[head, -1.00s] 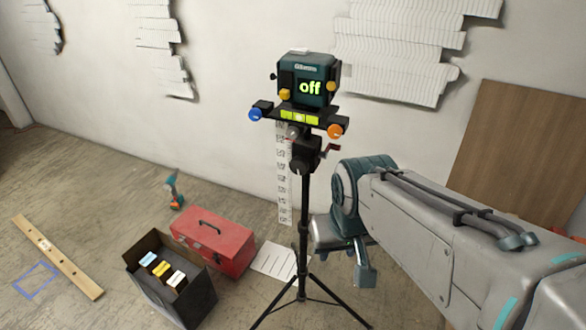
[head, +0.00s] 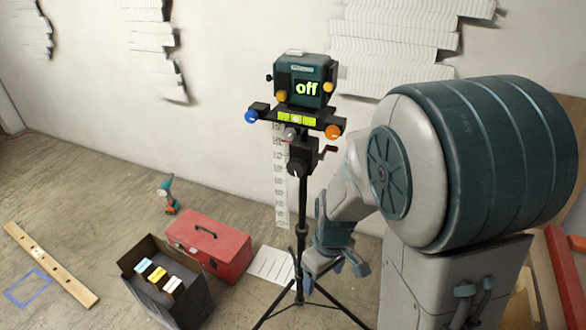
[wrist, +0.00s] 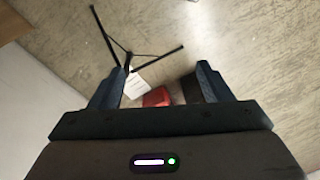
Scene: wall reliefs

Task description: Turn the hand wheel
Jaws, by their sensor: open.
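A black tripod (head: 302,215) stands in the middle of the head view. It carries a teal device (head: 304,82) whose screen reads "off". Below the device, the head plate has a blue knob (head: 251,116), an orange knob (head: 333,132) and a grey knob (head: 290,133). A small crank with a dark red grip (head: 328,149) sticks out on the right; I cannot tell which part is the hand wheel. My gripper (head: 332,275) is low beside the tripod pole, well below the knobs, pointing down. In the wrist view my gripper (wrist: 158,85) is open and empty.
A red toolbox (head: 208,245), a dark open box (head: 168,280) with several coloured items, a drill (head: 168,195) and a wooden level (head: 50,265) are on the floor at left. Tripod legs (wrist: 108,40) spread on the floor. The wall is behind the tripod.

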